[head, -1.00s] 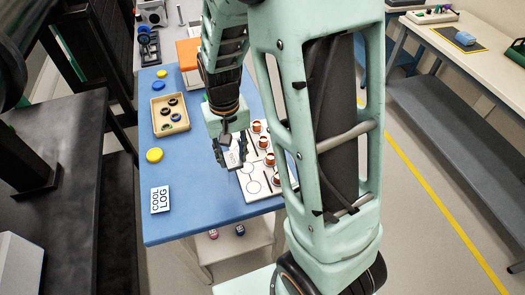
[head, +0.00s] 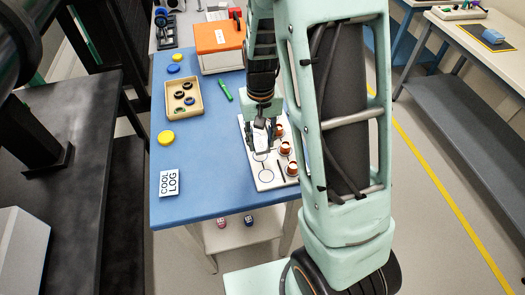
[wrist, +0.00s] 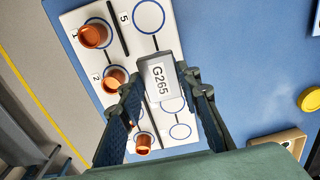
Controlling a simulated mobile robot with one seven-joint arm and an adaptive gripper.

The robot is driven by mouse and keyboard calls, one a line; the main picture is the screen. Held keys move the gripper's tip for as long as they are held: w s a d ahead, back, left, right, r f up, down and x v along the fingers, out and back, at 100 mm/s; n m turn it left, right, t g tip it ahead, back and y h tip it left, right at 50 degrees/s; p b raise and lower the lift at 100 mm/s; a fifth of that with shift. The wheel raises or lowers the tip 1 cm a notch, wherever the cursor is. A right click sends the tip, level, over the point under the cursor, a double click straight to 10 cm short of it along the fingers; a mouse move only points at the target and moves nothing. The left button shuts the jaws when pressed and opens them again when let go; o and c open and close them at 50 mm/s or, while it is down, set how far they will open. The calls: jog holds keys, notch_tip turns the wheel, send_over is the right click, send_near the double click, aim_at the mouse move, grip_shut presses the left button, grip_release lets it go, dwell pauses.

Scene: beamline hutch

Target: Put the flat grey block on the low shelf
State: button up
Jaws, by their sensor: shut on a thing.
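My gripper (head: 262,138) is shut on a grey block (wrist: 156,62) with a white label reading G265. It holds the block above the white board (head: 265,178) on the blue table, and the block hides part of the board. In the head view only a small pale piece of the block (head: 260,123) shows between the fingers. Under the blue table is a low pale shelf (head: 240,236) with two small bottles near its back. A long low grey shelf (head: 460,130) runs under the right bench.
Copper-coloured cups (wrist: 93,36) stand on the board's numbered circles. A tan tray (head: 168,100) with rings, a green marker (head: 225,92), yellow lid (head: 166,138), COOL LOG card (head: 169,183) and orange-topped box (head: 218,38) are on the table.

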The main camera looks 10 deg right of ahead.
aim_at(263, 147)
jog(key=shift+w+d+f+b, duration=0.15)
jog(key=shift+w+f+b, duration=0.1)
jog(key=shift+f, duration=0.15)
jog(key=shift+w+d+f+b, duration=0.15)
jog(key=shift+w+f, duration=0.1)
jog(key=shift+f, duration=0.15)
jog(key=shift+w+d+f+b, duration=0.1)
jog(key=shift+w+f+b, duration=0.1)
jog(key=shift+f+b, duration=1.2)
jog(key=shift+f+p, duration=0.3)
jog(key=shift+f, duration=0.15)
jog(key=o, duration=1.2)
